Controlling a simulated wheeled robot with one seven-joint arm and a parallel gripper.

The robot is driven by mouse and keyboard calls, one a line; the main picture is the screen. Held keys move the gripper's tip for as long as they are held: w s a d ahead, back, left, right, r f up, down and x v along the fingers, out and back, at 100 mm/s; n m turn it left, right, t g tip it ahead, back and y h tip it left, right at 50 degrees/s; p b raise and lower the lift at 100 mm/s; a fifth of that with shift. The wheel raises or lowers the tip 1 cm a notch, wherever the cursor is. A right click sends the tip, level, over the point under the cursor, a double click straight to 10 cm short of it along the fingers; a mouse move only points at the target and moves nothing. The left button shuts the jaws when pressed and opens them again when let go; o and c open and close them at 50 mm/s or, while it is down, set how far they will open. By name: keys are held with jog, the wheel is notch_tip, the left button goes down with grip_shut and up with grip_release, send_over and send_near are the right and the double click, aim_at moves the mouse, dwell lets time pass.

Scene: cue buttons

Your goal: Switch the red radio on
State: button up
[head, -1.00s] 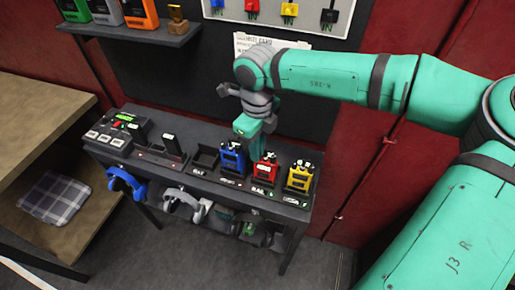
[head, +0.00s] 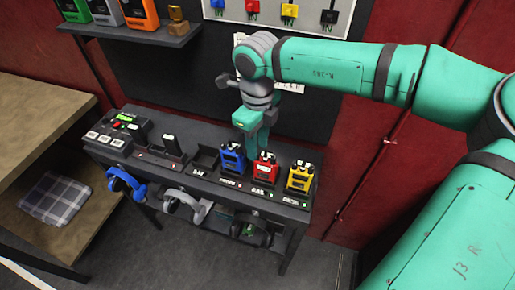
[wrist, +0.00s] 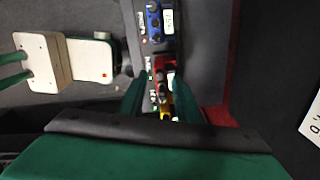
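The red radio (head: 265,170) stands upright in its dock on the dark table, between the blue radio (head: 233,158) and the yellow radio (head: 300,178). My gripper (head: 257,146) hangs just behind and above the blue and red radios, pointing down. In the wrist view its fingers (wrist: 160,98) are spread apart with nothing held. The red radio (wrist: 160,75) shows between and just beyond the fingers, with the yellow radio (wrist: 166,102) partly hidden nearer my palm and the blue radio (wrist: 154,20) farther off. I cannot make out the red radio's switch.
Other docks, one holding a dark upright device (head: 168,145), and a control box with a green display (head: 125,118) fill the table's left side. Headphones (head: 125,183) hang along its front. A shelf (head: 140,32) and a panel of coloured switches (head: 290,15) are above.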

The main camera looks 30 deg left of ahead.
notch_tip(320, 180, up, 8)
jog(key=shift+r, duration=0.2)
dwell(0.3)
